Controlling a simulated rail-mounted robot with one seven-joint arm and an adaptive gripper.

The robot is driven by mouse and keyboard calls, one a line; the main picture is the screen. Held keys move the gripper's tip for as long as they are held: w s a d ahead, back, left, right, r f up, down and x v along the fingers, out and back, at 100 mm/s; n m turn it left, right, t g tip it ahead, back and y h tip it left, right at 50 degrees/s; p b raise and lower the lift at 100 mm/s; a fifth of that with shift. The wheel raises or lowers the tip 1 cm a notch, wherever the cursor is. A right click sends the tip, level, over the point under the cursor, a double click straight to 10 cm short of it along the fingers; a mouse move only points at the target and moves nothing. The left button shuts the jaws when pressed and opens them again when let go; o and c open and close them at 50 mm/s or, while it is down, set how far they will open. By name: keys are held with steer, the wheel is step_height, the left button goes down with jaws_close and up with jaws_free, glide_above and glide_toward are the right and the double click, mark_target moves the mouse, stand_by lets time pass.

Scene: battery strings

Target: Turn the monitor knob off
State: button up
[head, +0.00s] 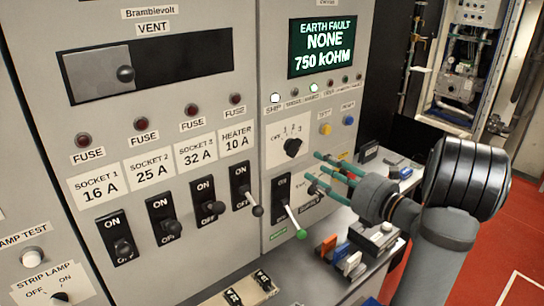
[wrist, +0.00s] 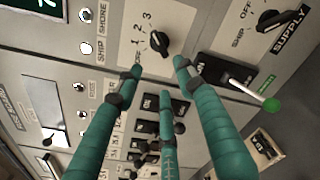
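The monitor knob is the black rotary knob (head: 292,147) on a white plate marked OFF, 1, 2, 3, below the lit display. It also shows in the wrist view (wrist: 160,41), at top centre. I cannot tell surely which mark its pointer faces. My gripper (head: 314,172) has three teal fingers pointing at the panel, just right of and below the knob in the head view. In the wrist view the fingers (wrist: 155,76) are spread apart with nothing between them. They appear short of the knob, with no clear contact.
The display (head: 321,47) reads EARTH FAULT NONE 750 kOHM. A lever with a green tip (head: 300,232) sticks out below my gripper. A supply knob (wrist: 272,20) sits right of the monitor knob in the wrist view. Several breaker switches (head: 207,211) are to the left. A cluttered ledge (head: 345,284) lies below.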

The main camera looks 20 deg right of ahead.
mark_target(298, 148)
steer(key=w+m+p, duration=0.1)
steer(key=w, duration=0.2)
steer(key=w+m+p, duration=0.1)
steer(key=w, duration=0.2)
steer(key=w+a+r+p, duration=0.1)
steer(key=w, duration=0.2)
steer(key=shift+w+a+m+p, duration=0.1)
steer(key=shift+w+m+p, duration=0.15)
steer(key=shift+m+p, duration=0.15)
steer(key=shift+w+f, duration=0.1)
steer(key=shift+w, duration=0.35)
steer(key=shift+a, duration=0.1)
steer(key=shift+c, duration=1.3)
jaws_close()
